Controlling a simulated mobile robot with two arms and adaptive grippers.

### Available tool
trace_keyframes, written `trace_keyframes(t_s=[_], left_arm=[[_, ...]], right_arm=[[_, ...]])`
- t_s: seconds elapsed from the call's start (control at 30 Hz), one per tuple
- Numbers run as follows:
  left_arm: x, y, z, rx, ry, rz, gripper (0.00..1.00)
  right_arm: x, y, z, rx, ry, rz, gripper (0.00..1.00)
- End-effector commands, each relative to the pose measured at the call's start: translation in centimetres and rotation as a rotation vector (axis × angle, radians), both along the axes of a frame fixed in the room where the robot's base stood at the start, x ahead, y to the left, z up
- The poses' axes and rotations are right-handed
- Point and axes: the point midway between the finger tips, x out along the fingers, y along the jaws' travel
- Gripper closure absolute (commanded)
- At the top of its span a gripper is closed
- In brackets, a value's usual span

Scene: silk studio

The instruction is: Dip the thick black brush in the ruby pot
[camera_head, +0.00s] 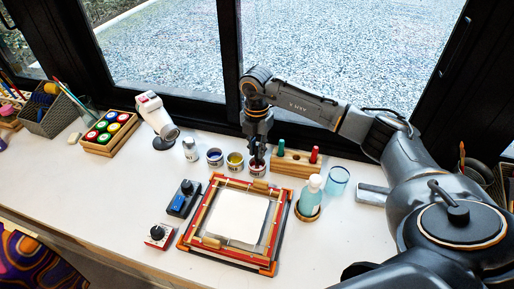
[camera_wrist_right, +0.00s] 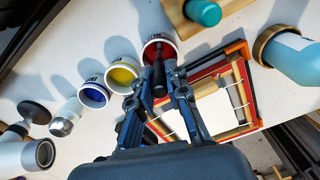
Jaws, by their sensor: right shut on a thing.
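My right gripper (camera_head: 257,146) is shut on the thick black brush, and it is low over the ruby pot (camera_head: 256,169), last in the row of pots. In the right wrist view the two fingers (camera_wrist_right: 158,88) close on the dark brush (camera_wrist_right: 157,72). Its lower end overlaps the red opening of the ruby pot (camera_wrist_right: 172,44). How deep the tip reaches cannot be told. The brush is mostly hidden by the fingers in the head view. My left gripper is not in view.
A blue pot (camera_head: 214,157) and a yellow pot (camera_head: 235,161) stand left of the ruby one. A wooden brush block (camera_head: 296,165) is close on the right. A framed screen (camera_head: 205,247) lies in front. A bottle (camera_head: 311,193) and blue glass (camera_head: 337,181) stand right.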

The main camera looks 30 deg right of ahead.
Motion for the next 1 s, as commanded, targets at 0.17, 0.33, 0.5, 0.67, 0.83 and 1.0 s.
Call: trace_keyframes(t_s=[0.17, 0.33, 0.5, 0.67, 0.83, 1.0], left_arm=[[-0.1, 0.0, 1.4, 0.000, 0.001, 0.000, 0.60], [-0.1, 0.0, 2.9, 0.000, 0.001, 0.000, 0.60], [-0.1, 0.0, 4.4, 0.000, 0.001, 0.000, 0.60], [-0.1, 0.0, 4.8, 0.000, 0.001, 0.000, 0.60], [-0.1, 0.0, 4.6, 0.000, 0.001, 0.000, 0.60], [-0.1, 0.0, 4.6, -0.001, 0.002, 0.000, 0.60]], right_arm=[[0.0, 0.0, 1.8, 0.000, -0.001, -0.001, 1.00], [0.0, 0.0, 4.0, 0.000, -0.001, -0.001, 1.00], [0.0, 0.0, 6.0, 0.000, -0.001, -0.001, 1.00], [0.0, 0.0, 6.7, 0.000, 0.000, 0.000, 1.00], [0.0, 0.0, 6.6, 0.000, 0.000, 0.000, 1.00], [0.0, 0.0, 6.5, 0.000, 0.000, 0.011, 1.00]])
